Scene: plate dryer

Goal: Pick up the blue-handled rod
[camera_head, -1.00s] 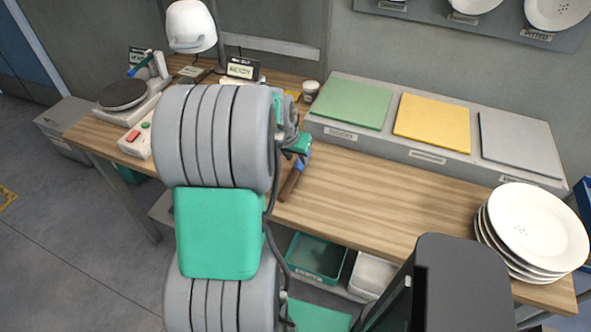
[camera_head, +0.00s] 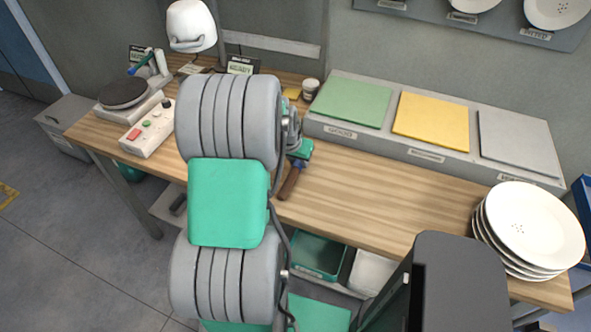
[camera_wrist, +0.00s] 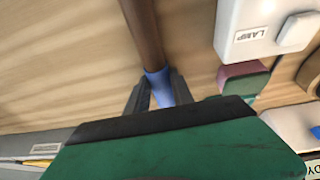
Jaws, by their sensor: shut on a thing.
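The blue-handled rod has a long brown shaft and a blue part at one end. In the wrist view its blue part (camera_wrist: 160,88) is between the two dark fingers of my gripper (camera_wrist: 160,82), which is shut on it. The brown shaft runs away from the fingers toward the top of that view. In the head view the rod (camera_head: 290,183) shows over the wooden table near its front edge, just below the green end of my gripper (camera_head: 300,158). I cannot tell whether the rod touches the table. My arm hides part of the table.
A white switch box (camera_head: 149,128) and a hot plate (camera_head: 124,93) are at the left, with a blue-tipped tool (camera_head: 138,65) in a stand. A grey rack (camera_head: 341,133) with coloured pads lines the back. Stacked white plates (camera_head: 540,228) stand right. The middle right is clear.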

